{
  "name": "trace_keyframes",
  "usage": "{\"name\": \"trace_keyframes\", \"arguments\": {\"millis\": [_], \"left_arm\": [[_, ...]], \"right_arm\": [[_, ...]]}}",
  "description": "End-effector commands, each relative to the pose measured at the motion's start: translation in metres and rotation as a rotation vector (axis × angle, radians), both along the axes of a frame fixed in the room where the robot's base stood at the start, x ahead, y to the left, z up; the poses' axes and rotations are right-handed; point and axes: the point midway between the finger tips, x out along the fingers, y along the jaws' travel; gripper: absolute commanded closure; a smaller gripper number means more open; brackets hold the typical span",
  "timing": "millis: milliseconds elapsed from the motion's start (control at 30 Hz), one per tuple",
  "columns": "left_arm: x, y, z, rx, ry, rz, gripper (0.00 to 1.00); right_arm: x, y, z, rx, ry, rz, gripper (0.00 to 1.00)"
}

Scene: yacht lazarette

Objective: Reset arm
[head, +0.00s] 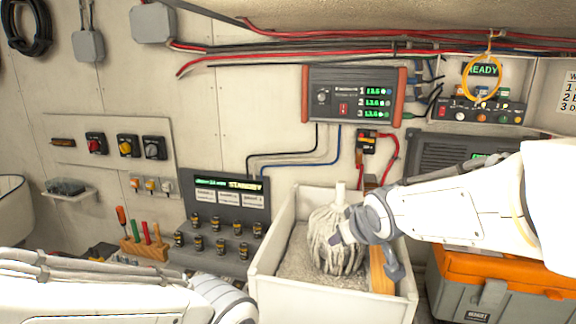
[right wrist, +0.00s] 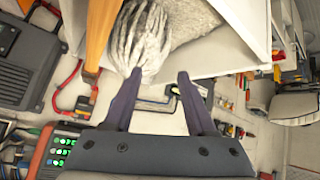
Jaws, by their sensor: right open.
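My right gripper (head: 365,250) reaches in from the right over a white open bin (head: 330,305). It is open, and its dark fingers (right wrist: 158,74) stand apart with nothing between their tips. A pale, stringy mop-like bundle (head: 325,255) stands in the bin on grainy grey material. In the right wrist view the bundle (right wrist: 150,45) is just beyond the left fingertip; I cannot tell whether they touch. My left arm lies across the lower left of the head view, and its gripper is out of frame.
A wooden piece (head: 381,270) stands at the bin's right side. An orange-lidded grey toolbox (head: 485,270) is at the right. A yellow ring (head: 482,80) hangs at upper right.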

Motion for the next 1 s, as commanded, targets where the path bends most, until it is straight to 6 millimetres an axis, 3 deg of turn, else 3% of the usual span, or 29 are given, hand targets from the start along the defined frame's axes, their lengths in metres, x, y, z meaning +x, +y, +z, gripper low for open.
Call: {"name": "trace_keyframes", "arguments": {"millis": [33, 100, 200, 400, 567, 633, 1000], "left_arm": [[0.000, 0.000, 0.000, 0.000, 0.000, 0.000, 0.50], [0.000, 0.000, 0.000, 0.000, 0.000, 0.000, 0.50], [0.000, 0.000, 0.000, 0.000, 0.000, 0.000, 0.50], [0.000, 0.000, 0.000, 0.000, 0.000, 0.000, 0.50], [0.000, 0.000, 0.000, 0.000, 0.000, 0.000, 0.50], [0.000, 0.000, -0.022, -0.001, -0.001, 0.001, 0.50], [0.000, 0.000, -0.100, 0.000, 0.001, 0.008, 0.50]], "right_arm": [[-0.030, 0.022, -0.016, 0.000, 0.082, 0.039, 0.44], [-0.072, 0.042, -0.039, -0.005, 0.203, 0.081, 0.44], [-0.129, 0.060, -0.065, -0.023, 0.358, 0.139, 0.44], [-0.224, 0.073, -0.095, -0.071, 0.600, 0.241, 0.44], [-0.289, 0.075, -0.109, -0.117, 0.764, 0.315, 0.44], [-0.291, 0.074, -0.132, -0.119, 0.774, 0.313, 0.44], [-0.289, 0.074, -0.208, -0.112, 0.770, 0.303, 0.44]]}}
